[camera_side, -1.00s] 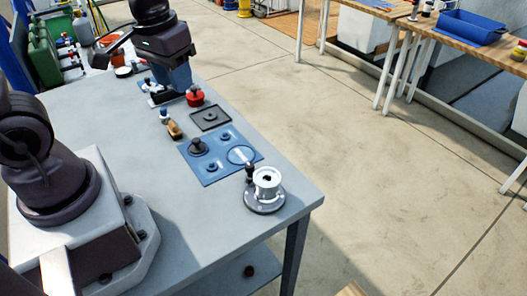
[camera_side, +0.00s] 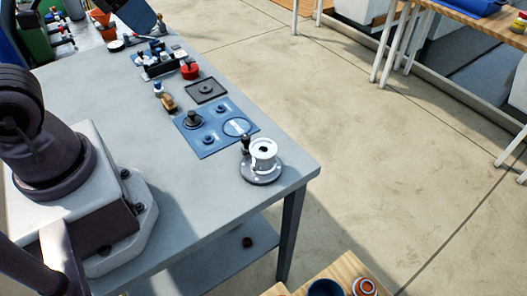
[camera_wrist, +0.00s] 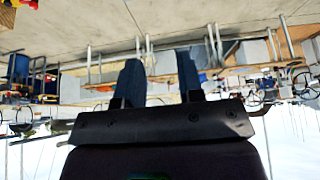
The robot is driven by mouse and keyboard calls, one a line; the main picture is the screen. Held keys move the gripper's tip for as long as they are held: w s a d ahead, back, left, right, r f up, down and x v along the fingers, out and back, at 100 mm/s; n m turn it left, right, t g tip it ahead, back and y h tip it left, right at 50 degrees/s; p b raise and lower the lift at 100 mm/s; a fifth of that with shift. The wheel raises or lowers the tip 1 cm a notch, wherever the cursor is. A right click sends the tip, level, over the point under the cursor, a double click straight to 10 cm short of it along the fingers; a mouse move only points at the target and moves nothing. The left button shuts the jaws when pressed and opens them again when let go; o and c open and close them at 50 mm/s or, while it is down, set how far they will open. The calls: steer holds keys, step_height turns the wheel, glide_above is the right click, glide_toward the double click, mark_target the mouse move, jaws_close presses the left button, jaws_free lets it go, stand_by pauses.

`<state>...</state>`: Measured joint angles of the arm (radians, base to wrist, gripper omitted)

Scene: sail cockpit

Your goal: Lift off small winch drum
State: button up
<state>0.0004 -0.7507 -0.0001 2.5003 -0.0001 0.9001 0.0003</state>
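The small winch drum (camera_side: 263,154) is a silver-white cylinder with a dark hole in its top. It sits upright on a round grey flanged base (camera_side: 262,174) near the table's front right corner. A small black-topped piece (camera_side: 246,143) stands at its left edge. In the wrist view my gripper (camera_wrist: 158,76) has its two blue fingers apart, with nothing between them. In the side view only a blue part of my gripper (camera_side: 135,12) shows at the top edge, far from the drum and above the table's far end. The wrist view does not show the drum.
A blue mat (camera_side: 204,153) behind the drum holds a dark knobbed piece (camera_side: 193,118) and small round fittings. A black tray (camera_side: 206,89), a red pot (camera_side: 190,69) and a wooden-handled brush (camera_side: 168,103) lie farther back. Bare table lies left of the mat.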

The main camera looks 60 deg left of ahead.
steer(key=o, duration=1.1)
